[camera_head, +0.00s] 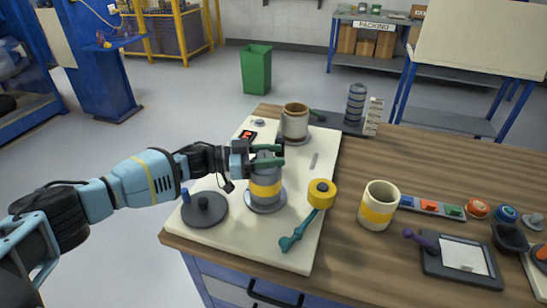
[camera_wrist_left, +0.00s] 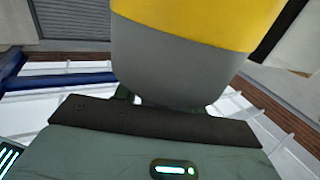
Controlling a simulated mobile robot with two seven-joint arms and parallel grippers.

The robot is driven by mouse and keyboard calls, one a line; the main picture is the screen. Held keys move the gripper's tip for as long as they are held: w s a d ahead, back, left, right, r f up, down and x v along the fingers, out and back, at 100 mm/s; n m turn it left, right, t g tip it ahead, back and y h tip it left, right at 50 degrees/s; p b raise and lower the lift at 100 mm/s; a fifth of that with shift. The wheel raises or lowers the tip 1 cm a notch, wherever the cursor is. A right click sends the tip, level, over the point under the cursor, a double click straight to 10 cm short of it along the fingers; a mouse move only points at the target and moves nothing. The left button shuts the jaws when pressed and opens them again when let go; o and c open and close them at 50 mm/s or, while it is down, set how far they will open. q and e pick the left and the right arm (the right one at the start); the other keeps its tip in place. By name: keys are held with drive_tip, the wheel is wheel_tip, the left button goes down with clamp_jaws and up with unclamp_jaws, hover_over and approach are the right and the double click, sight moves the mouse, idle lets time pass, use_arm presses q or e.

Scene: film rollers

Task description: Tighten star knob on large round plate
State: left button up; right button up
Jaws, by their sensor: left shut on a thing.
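A grey roller (camera_head: 265,194) with a yellow band stands upright on a pale round plate (camera_head: 266,207) on the white board. My left gripper (camera_head: 268,156) is shut on the roller's upper part, reaching in from the left. In the left wrist view the roller (camera_wrist_left: 180,62) fills the upper middle and hides most of the fingers. A dark round plate (camera_head: 213,214) lies left of the roller, with a small black knob (camera_head: 203,203) and a blue peg (camera_head: 186,197). I cannot tell whether that knob is star-shaped. My right gripper is not in view.
A teal-handled tool with a yellow head (camera_head: 321,193) lies at the board's (camera_head: 291,262) right edge. A cream cup with a yellow band (camera_head: 378,205) stands on the wooden table to the right. A cream and brown cylinder (camera_head: 295,122) stands at the board's back.

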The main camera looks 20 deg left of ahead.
use_arm(q)
drive_tip(key=m+g+b, duration=0.1)
drive_tip(key=m+g+h+b, duration=0.1)
drive_tip(key=g, duration=0.1)
drive_tip(key=m+g+b, duration=0.1)
drive_tip(key=shift+s+f+g, duration=0.15)
drive_tip(key=shift+f+g, duration=0.15)
drive_tip(key=shift+s+d+r+m+g+h+b, duration=0.15)
drive_tip(key=shift+m+g+h+b, duration=0.2)
drive_tip(key=shift+g+b, duration=0.35)
drive_tip(key=shift+r+m+g+b, duration=0.1)
drive_tip(key=shift+m+g+b, duration=0.25)
drive_tip(key=shift+g, duration=0.05)
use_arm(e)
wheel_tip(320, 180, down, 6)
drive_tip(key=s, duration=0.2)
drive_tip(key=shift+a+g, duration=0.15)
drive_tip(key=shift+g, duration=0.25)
use_arm(q)
drive_tip(key=shift+r, duration=0.1)
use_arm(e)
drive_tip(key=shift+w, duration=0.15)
use_arm(q)
drive_tip(key=o, duration=1)
drive_tip(key=shift+s+a+b, duration=0.1)
drive_tip(key=shift+a+b, duration=0.85)
drive_tip(key=shift+a, duration=3)
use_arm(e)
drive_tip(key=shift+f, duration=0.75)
